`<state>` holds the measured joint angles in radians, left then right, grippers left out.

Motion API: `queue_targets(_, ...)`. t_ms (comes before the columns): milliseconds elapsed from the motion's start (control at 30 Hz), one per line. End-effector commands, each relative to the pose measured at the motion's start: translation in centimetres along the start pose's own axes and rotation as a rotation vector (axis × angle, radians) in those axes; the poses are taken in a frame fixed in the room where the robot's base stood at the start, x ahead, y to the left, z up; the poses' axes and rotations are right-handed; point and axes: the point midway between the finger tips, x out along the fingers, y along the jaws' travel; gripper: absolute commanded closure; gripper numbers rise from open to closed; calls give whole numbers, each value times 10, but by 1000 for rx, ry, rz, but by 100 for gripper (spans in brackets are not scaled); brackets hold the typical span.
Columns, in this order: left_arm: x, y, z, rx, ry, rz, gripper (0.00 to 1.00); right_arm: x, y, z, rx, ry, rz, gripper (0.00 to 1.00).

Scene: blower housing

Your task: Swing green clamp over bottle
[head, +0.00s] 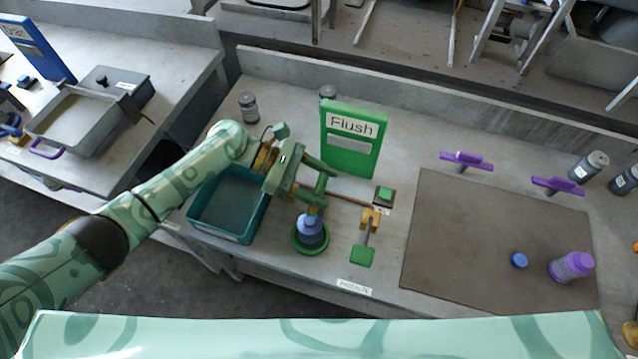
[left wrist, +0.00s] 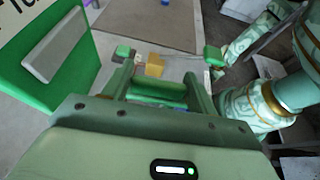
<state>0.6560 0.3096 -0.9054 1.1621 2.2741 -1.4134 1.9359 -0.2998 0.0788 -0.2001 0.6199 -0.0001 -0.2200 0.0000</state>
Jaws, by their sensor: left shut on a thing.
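The blue bottle (head: 311,230) stands in a round green holder (head: 297,243) near the bench's front edge. My left gripper (head: 319,192) is at the bottle's top, with its fingers shut on it. Its grip is partly hidden by the fingers. The green clamp (head: 362,256) has a yellow pivot block (head: 371,217) to the right of the bottle. Its green-ended arm points toward the front edge, clear of the bottle. The yellow block also shows in the left wrist view (left wrist: 155,66). My right gripper is not visible.
A green Flush panel (head: 352,160) stands behind the bottle. A green button (head: 385,194) sits near the clamp. A teal bin (head: 195,207) is at left.

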Motion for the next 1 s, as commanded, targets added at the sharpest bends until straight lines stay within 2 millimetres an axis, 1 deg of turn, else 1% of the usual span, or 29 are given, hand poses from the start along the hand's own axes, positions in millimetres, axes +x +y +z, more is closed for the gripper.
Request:
queue_targets(500,0,0,-1,10,3,-21,65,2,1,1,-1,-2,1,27)
queue_targets(533,0,0,-1,10,3,-21,39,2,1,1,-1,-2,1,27)
queue_targets(567,0,0,-1,10,2,-21,31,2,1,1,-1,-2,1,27)
queue_targets(600,0,0,-1,9,2,-21,20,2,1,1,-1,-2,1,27)
queue_targets(867,0,0,0,9,1,-20,20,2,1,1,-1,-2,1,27)
queue_targets(967,-5,0,-1,9,3,-19,20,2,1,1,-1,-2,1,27)
queue_targets(1000,-9,0,-1,9,3,-19,20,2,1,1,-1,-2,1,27)
